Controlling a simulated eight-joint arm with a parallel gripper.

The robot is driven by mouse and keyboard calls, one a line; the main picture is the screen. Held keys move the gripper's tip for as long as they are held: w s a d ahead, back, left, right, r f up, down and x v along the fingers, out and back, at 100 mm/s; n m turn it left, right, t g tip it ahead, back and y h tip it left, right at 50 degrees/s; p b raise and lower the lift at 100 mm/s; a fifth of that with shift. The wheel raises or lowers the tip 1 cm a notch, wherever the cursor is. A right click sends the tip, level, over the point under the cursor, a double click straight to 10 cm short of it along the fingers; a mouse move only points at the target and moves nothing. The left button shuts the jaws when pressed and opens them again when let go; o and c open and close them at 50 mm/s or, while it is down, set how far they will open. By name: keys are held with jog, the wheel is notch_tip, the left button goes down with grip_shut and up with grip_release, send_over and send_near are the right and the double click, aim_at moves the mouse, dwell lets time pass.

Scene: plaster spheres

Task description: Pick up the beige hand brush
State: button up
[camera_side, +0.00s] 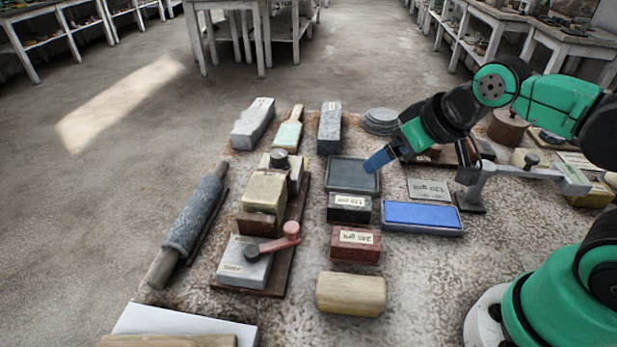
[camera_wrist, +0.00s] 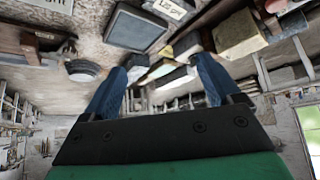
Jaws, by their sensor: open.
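The beige hand brush (camera_side: 289,133) lies at the back of the stone-topped table in the side view, with a pale wooden handle and a pale greenish body. It lies between two grey blocks. My gripper (camera_side: 376,161) is to its right, above the far right corner of a dark square tray (camera_side: 352,175), clear of the brush. In the wrist view my gripper (camera_wrist: 160,65) shows two blue fingers spread apart with nothing held between them. A small beige shape lies beyond the fingertips there; I cannot tell surely whether it is the brush.
A grey block (camera_side: 253,123) stands left of the brush and another grey block (camera_side: 330,128) right of it. A clamped wooden stack (camera_side: 264,190) is in front. Grit blocks (camera_side: 356,243), a blue stone (camera_side: 422,216) and a grey roller (camera_side: 195,215) lie nearby. Round grey discs (camera_side: 381,121) stand behind my gripper.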

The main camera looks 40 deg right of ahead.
aim_at(352, 286)
dwell(0.3)
jog(key=shift+o, duration=0.4)
jog(key=a+f+n+g, duration=0.1)
jog(key=a, duration=0.1)
jog(key=s+a+f+n+g, duration=0.1)
jog(key=a+n, duration=0.1)
jog(key=a, duration=0.1)
jog(key=s+a+f+n+g+y, duration=0.1)
jog(key=a+g, duration=0.1)
jog(key=a, duration=0.1)
jog(key=shift+s+f+n, duration=0.1)
jog(key=shift+s+n, duration=0.05)
jog(key=shift+n, duration=0.25)
jog(key=s+a+n+g, duration=0.1)
jog(key=s+a+f+n+g, duration=0.1)
jog(key=a, duration=0.1)
jog(key=s+a+f+n, duration=0.1)
jog(key=s, duration=0.1)
jog(key=shift+a+f+n+g+h, duration=0.25)
jog(key=shift+a+n+g+h, duration=0.1)
jog(key=shift+n+g+h, duration=0.05)
jog(key=shift+s+a+f, duration=0.15)
jog(key=shift+s+a, duration=0.05)
jog(key=shift+s, duration=0.1)
jog(key=shift+f, duration=2.75)
